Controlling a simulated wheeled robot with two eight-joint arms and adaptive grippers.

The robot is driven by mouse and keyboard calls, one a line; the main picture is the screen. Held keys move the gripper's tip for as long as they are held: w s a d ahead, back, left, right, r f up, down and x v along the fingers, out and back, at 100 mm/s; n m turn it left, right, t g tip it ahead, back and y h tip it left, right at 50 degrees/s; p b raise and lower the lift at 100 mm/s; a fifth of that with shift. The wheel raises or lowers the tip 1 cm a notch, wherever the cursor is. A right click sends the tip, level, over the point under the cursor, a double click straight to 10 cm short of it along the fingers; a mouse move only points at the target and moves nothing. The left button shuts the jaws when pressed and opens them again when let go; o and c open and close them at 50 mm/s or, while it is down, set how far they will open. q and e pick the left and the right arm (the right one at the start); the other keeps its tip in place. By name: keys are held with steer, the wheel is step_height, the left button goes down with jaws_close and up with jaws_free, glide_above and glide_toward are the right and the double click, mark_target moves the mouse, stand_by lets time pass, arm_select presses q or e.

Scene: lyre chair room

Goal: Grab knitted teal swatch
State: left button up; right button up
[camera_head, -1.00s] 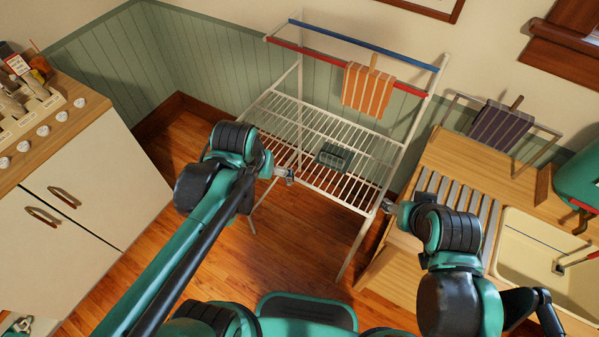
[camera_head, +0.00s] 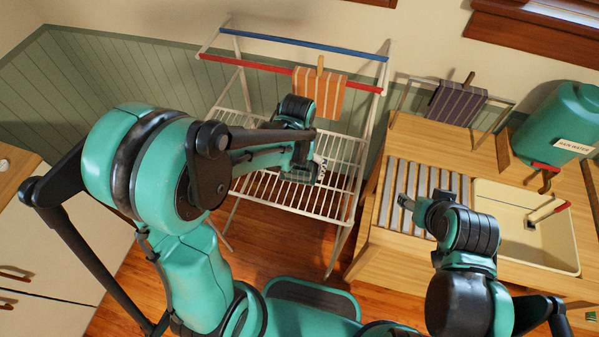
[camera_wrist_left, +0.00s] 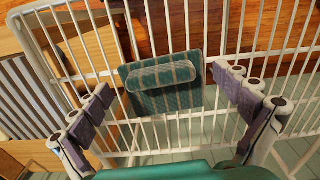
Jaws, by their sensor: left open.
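The knitted teal swatch (camera_wrist_left: 168,98) lies on the white wire shelf of the drying rack (camera_head: 347,160), with a rolled or folded band along one edge, in the left wrist view. My left gripper (camera_wrist_left: 165,88) is open, its purple-padded fingers on either side of the swatch with gaps between. No contact shows. In the head view my left gripper (camera_head: 316,170) is over the shelf, and my arm and gripper hide the swatch.
An orange striped cloth (camera_head: 318,95) hangs clipped on the rack's red rail (camera_head: 235,62). A dark striped cloth (camera_head: 457,103) hangs behind the counter (camera_head: 400,245). A cream sink (camera_head: 505,245) and a green water container (camera_head: 560,122) are at right. Wooden floor is open before the rack.

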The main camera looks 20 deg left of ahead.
arm_select(q)
steer(key=shift+f, duration=0.6)
steer(key=shift+s, duration=0.1)
steer(key=c, duration=1.4)
